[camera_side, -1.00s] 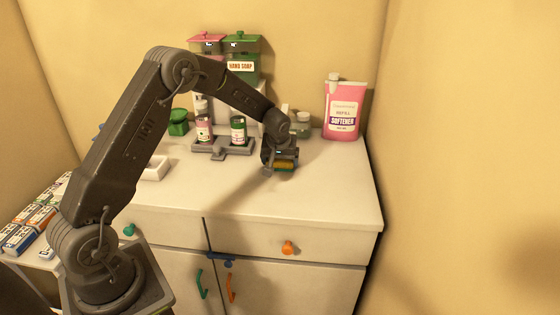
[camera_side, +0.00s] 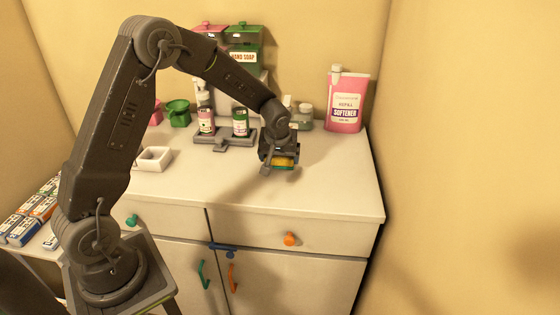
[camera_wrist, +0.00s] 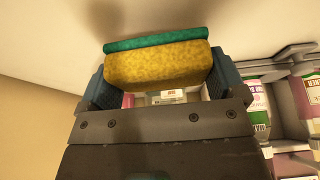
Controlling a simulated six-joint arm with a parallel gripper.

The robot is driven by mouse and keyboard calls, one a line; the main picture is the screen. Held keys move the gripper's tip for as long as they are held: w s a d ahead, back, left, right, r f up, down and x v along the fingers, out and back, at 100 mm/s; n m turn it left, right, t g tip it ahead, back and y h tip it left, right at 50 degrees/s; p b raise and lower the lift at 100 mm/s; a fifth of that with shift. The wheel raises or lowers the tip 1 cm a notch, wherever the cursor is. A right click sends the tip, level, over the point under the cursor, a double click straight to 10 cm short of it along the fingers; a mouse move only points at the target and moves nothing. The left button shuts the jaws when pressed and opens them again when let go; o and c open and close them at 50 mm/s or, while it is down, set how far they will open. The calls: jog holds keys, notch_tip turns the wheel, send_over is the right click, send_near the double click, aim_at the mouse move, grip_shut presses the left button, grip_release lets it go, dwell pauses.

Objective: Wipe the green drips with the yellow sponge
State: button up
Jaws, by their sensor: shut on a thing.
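My gripper (camera_side: 281,165) is shut on the yellow sponge (camera_side: 284,161), which has a green layer along one face. In the wrist view the sponge (camera_wrist: 158,66) sits between the two blue-grey fingers of my gripper (camera_wrist: 158,85), its green side facing outward. In the side view the sponge is over the right part of the white cabinet top (camera_side: 320,185); I cannot tell whether it touches it. No green drips can be made out in either view; my gripper and arm hide part of the top.
A pink softener pouch (camera_side: 346,105) stands at the back right. A grey stand (camera_side: 215,142) with a pink-labelled bottle (camera_side: 206,122) and a green bottle (camera_side: 240,122) is behind left. A white dish (camera_side: 154,158) lies left. The front right of the top is clear.

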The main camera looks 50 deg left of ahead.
jog(key=shift+r, duration=2.6)
